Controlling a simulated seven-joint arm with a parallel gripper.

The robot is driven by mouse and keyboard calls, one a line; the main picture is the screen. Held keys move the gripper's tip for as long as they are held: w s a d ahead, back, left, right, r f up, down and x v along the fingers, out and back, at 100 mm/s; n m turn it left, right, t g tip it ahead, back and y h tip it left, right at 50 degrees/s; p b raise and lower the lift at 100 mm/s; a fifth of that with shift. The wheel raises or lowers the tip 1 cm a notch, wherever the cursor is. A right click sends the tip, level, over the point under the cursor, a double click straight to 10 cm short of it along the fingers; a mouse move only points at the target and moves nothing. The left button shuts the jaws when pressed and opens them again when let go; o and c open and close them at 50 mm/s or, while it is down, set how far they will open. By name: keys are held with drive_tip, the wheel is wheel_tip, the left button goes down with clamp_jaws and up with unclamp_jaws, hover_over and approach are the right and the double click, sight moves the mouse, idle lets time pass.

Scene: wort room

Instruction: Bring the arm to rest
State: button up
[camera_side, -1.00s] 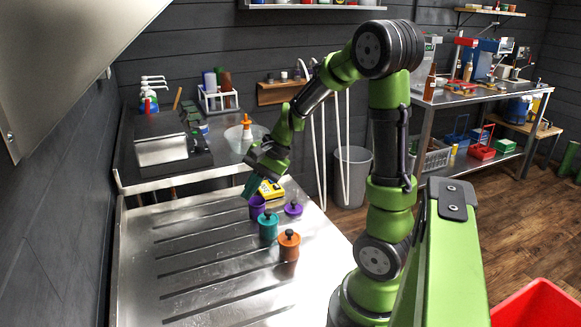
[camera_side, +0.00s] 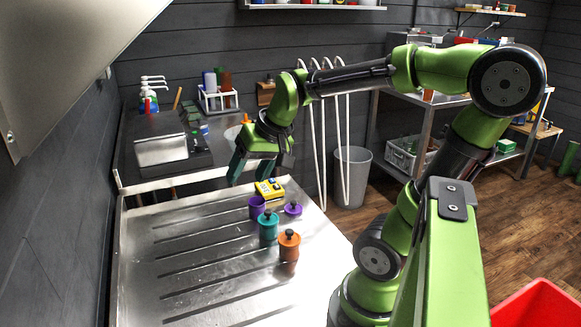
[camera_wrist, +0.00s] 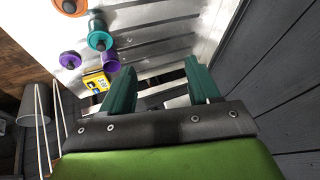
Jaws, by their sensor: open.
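My gripper (camera_side: 250,174) is open and empty, held above the back part of the ribbed steel worktop (camera_side: 190,270). In the wrist view its two teal fingers (camera_wrist: 160,75) stand wide apart with nothing between them. In the side view my gripper is up and to the left of a yellow device (camera_side: 270,190). Near the device are an open purple cup (camera_side: 257,208) and a purple lid (camera_side: 293,208) with a dark knob. A teal lidded canister (camera_side: 268,229) and an orange lidded canister (camera_side: 289,247) stand upright closer to the camera. My gripper touches none of them.
A dark bench behind holds a grey box machine (camera_side: 160,148) and a bottle rack (camera_side: 218,98). A grey bin (camera_side: 352,177) and white hoses stand beyond the worktop. A red container (camera_side: 540,305) is at the front right. The worktop's left part is bare.

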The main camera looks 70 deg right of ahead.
drive_tip(key=o, duration=0.7)
drive_tip(key=w+d, duration=0.1)
drive_tip(key=d, duration=0.5)
drive_tip(key=w+d+m+g+h, duration=0.1)
drive_tip(key=d, duration=0.5)
drive_tip(key=w+d+m+g, duration=0.1)
drive_tip(key=d, duration=0.5)
drive_tip(key=shift+f+h, duration=0.35)
drive_tip(key=shift+h, duration=0.05)
drive_tip(key=d+r+h, duration=0.1)
drive_tip(key=d+r, duration=0.1)
drive_tip(key=d, duration=0.7)
drive_tip(key=shift+g, duration=0.3)
drive_tip(key=x, duration=1)
drive_tip(key=shift+w+a+f, duration=0.15)
drive_tip(key=shift+a, duration=0.05)
